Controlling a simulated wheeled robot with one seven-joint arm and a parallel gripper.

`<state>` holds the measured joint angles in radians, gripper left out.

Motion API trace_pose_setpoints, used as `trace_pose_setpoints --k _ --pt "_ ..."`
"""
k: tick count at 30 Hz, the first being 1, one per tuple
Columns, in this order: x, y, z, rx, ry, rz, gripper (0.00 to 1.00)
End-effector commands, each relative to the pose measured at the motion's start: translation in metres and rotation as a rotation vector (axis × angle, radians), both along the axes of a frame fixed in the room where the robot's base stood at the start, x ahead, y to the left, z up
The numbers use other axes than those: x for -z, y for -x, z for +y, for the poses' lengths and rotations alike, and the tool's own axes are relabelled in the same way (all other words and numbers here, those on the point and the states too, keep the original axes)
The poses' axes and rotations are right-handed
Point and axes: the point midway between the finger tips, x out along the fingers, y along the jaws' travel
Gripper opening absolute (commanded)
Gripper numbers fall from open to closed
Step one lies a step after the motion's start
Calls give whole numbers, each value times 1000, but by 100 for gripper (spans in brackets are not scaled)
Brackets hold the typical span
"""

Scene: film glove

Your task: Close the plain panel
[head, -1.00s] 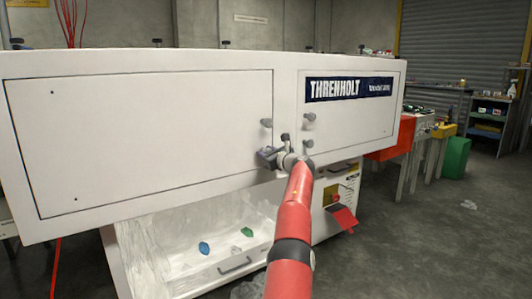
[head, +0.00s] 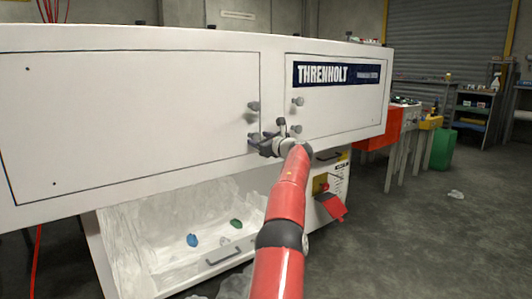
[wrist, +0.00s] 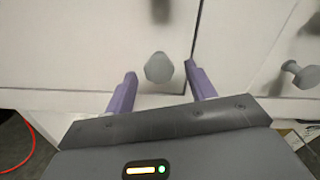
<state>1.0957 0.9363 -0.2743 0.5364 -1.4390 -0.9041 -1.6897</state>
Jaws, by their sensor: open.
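The plain panel (head: 130,120) is the wide white door at the left of the white cabinet, with no label. It looks about flush with the front, with a dark line around it; a small gap cannot be told. Its upper knob (head: 253,106) and lower knob (head: 254,137) are near its right edge. My gripper (head: 260,146) is at the lower knob. In the wrist view my open fingers (wrist: 160,70) have a grey knob (wrist: 158,67) between or just beyond their tips; whether they touch it cannot be told.
The labelled THRENHOLT panel (head: 340,100) is to the right, with its own knobs (head: 298,101). Below is an open clear-lined bin (head: 150,235) with blue and green pieces. A red box (head: 380,130) and workbench stand at the right. The floor (head: 420,240) at right is mostly clear.

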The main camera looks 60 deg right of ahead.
Motion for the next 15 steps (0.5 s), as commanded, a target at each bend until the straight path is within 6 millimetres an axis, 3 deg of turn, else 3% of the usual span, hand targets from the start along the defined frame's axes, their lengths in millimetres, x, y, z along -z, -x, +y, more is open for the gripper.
trace_pose_setpoints --k 6,15 --pt "2 27 10 -2 0 0 55" --pt "0 36 13 -3 -1 -1 55"
